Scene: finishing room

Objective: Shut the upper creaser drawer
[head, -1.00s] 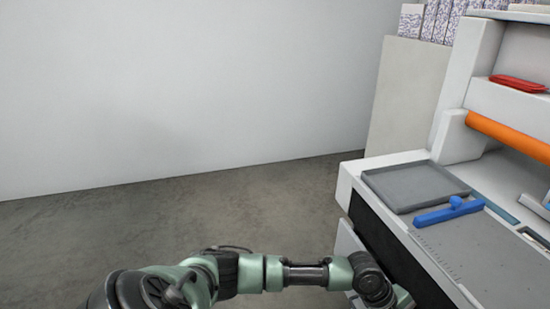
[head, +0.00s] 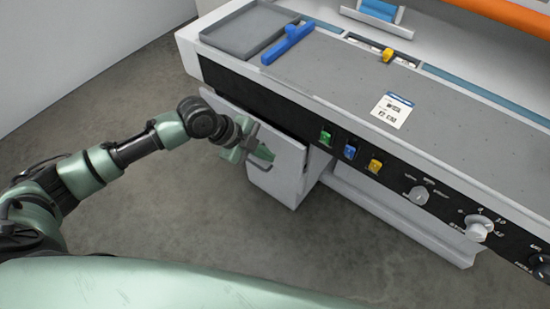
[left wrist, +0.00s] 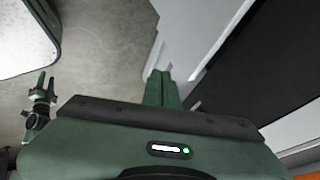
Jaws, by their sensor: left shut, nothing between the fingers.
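The white upper creaser drawer (head: 286,174) is under the left end of the creaser's counter in the head view. A dark gap shows along its top edge, and it appears to stand out a little. My left gripper (head: 266,153) is shut and empty at the drawer's front, near its upper part; I cannot tell if it touches. In the left wrist view its green fingers (left wrist: 162,76) are together beside a pale panel, probably the drawer. My right gripper (left wrist: 45,77) shows small at the left of that view, its fingers apart and empty.
The creaser (head: 330,75) has a grey top with a blue tool (head: 288,43), a tray (head: 247,31) and a label card (head: 392,110). Buttons and knobs line its black front panel. Bare floor (head: 150,200) lies left of it.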

